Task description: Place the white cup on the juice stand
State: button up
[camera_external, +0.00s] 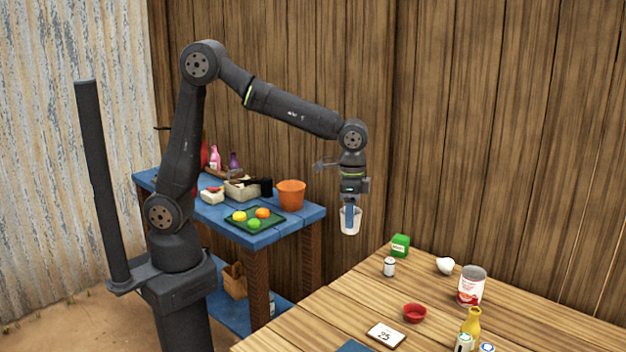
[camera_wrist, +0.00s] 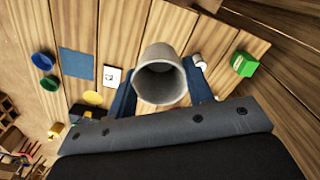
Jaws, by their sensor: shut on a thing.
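The white cup (camera_external: 350,224) hangs in the air in my gripper (camera_external: 350,212), between the blue shelf and the wooden table. It looks about upright. In the wrist view, the cup (camera_wrist: 160,84) sits between the two blue fingers of my gripper (camera_wrist: 161,88), with its open mouth towards the camera. It looks empty. My gripper is shut on it. I cannot tell for sure which thing is the juice stand; a flat blue square (camera_external: 355,346) lies at the table's near edge and also shows in the wrist view (camera_wrist: 76,63).
The wooden table (camera_external: 340,300) holds a green box (camera_external: 400,246), a white shaker (camera_external: 389,267), a can (camera_external: 471,286), a red bowl (camera_external: 414,313), a card (camera_external: 386,335) and a yellow bottle (camera_external: 470,326). The blue shelf (camera_external: 285,228) carries an orange pot (camera_external: 291,195) and a fruit tray (camera_external: 238,224).

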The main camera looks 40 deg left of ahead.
jog(key=w+a+n, duration=0.5)
jog(key=w+a, duration=1.5)
jog(key=w+a+n, duration=0.2)
jog(key=w+a, duration=0.1)
jog(key=a, duration=0.9)
jog(key=w+a+n, duration=0.3)
jog(key=a, duration=0.8)
jog(key=n, duration=0.6)
send_over(201, 184)
jog(key=f, duration=1.2)
jog(key=shift+s+d, duration=0.1)
jog(key=shift+d, duration=0.1)
jog(key=shift+s+a+f, duration=0.1)
jog(key=shift+f, duration=2)
